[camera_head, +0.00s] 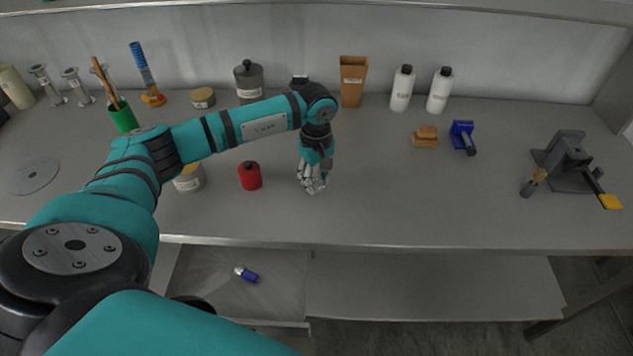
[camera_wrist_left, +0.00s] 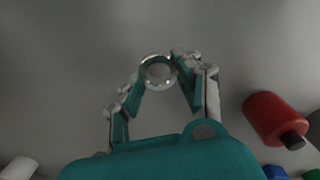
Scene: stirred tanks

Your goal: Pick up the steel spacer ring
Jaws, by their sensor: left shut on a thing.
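The steel spacer ring (camera_wrist_left: 157,71) is a small shiny ring between the fingertips of my left gripper in the left wrist view. My left gripper (camera_wrist_left: 158,80) is shut on it, with a finger on either side. In the head view my left gripper (camera_head: 313,186) points down at the workbench, right of the red canister. The ring is too small to make out there. Whether the ring touches the bench or is raised cannot be told. My right gripper is in neither view.
A red canister (camera_head: 250,176) stands close left of my left gripper; it also shows in the left wrist view (camera_wrist_left: 270,117). A pale tin (camera_head: 189,180) stands further left. White bottles (camera_head: 402,90) and a brown box (camera_head: 353,82) stand behind.

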